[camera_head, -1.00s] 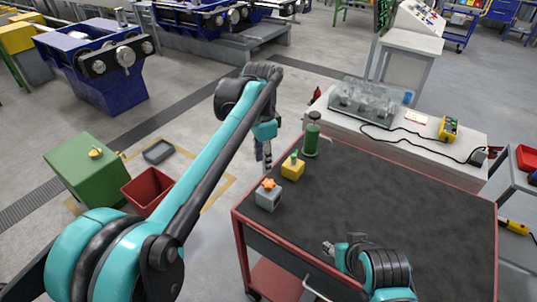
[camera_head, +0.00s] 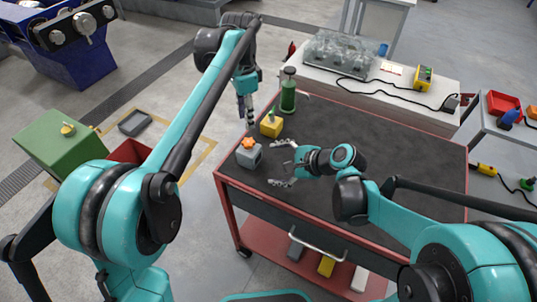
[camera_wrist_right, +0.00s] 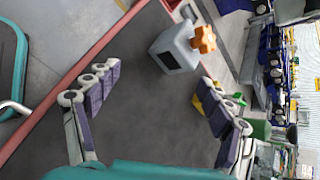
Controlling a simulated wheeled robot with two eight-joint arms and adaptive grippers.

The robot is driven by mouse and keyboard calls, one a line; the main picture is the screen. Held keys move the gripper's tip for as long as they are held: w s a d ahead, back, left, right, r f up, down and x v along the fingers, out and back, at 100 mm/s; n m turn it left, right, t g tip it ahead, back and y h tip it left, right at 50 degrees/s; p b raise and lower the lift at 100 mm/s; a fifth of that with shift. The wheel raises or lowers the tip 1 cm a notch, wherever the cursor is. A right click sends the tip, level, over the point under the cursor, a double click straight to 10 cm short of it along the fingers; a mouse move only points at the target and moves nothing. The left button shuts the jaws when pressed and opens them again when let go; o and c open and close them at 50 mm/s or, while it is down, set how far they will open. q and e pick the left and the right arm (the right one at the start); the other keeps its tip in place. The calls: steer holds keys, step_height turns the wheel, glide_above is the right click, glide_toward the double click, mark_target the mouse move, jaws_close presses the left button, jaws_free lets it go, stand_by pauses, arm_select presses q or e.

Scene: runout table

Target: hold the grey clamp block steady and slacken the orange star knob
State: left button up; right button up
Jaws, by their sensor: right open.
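The grey clamp block (camera_head: 249,158) sits at the table's left corner, with the orange star knob (camera_head: 248,143) on its top. In the right wrist view the clamp block (camera_wrist_right: 174,50) lies ahead of the fingers, with the star knob (camera_wrist_right: 204,39) on its right. My right gripper (camera_head: 272,163) is open and empty just right of the block, its fingers spread and apart from it. My left gripper (camera_head: 247,115) hangs pointing down, in the picture above the block and left of the yellow block. I cannot tell how far its fingers are parted.
A yellow block (camera_head: 271,126) with a green knob stands behind the clamp block. A green cylinder (camera_head: 288,92) stands farther back. The dark tabletop (camera_head: 400,150) is mostly clear behind my right arm. A white bench (camera_head: 380,80) with a cable and yellow box stands beyond.

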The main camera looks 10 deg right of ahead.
mark_target(249, 153)
steer(key=w+m+y, duration=0.1)
steer(key=w+a+f+m, duration=0.1)
steer(key=m, duration=0.1)
steer(key=w+m+y, duration=0.1)
steer(key=m, duration=0.1)
steer(key=shift+w+a+f+t+y, duration=0.15)
steer(key=shift+w+a+t+y, duration=0.05)
steer(key=shift+w+t+y, duration=0.15)
steer(key=shift+w+a+f+m+y, duration=0.25)
steer(key=shift+w+m+y, duration=0.25)
steer(key=shift+m, duration=0.6)
steer(key=x, duration=0.7)
steer(key=shift+w+a+f, duration=0.1)
steer(key=shift+w+a, duration=0.1)
steer(key=shift+a, duration=0.1)
